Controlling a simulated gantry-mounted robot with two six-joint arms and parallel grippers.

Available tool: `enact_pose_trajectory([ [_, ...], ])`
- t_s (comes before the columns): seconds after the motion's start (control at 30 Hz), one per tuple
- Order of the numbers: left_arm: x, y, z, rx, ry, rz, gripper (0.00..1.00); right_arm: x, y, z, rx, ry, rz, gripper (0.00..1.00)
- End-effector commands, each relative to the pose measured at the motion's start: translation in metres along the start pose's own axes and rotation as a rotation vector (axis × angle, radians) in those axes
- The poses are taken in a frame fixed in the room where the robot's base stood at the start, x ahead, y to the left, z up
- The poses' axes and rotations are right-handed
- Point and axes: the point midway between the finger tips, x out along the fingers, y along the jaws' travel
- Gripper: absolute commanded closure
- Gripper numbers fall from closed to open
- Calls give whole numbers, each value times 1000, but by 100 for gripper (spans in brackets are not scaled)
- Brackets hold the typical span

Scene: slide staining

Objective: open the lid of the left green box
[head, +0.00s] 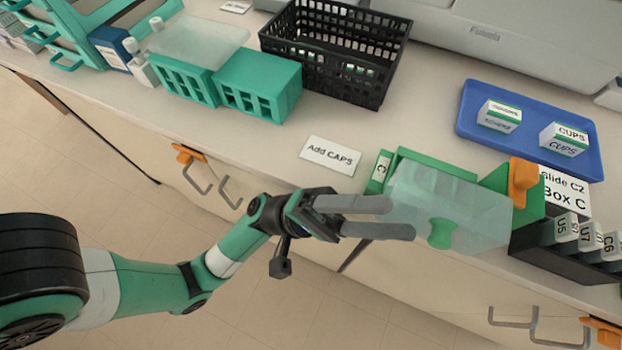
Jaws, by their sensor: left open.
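A green box (432,168) with a translucent lid (460,212) stands near the counter's front edge, right of centre. My right gripper is not in view.
An orange clip-like part (522,182) stands at the box's right end. A dark slide rack (560,262) is right of it. A blue tray (530,135) and black basket (335,52) lie behind. An "Add CAPS" card (331,156) lies on clear counter.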

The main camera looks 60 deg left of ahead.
Motion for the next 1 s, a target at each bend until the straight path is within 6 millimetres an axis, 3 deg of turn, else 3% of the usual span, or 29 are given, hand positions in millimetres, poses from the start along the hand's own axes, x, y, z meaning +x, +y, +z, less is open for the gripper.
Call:
enact_pose_trajectory([
  [0.1, -22, 27, -1, 5, 12, -1, 44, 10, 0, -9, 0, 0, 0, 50],
  [0.23, -43, 48, 1, 4, 9, 0, 44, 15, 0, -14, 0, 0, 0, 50],
  [0.3, -57, 46, 2, 8, 1, 3, 44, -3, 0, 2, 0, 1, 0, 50],
  [0.73, -60, 60, 3, -1, 1, 0, 44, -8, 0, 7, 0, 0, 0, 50],
  [1.0, -60, 60, 3, -1, 1, 0, 93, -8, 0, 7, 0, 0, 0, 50],
])
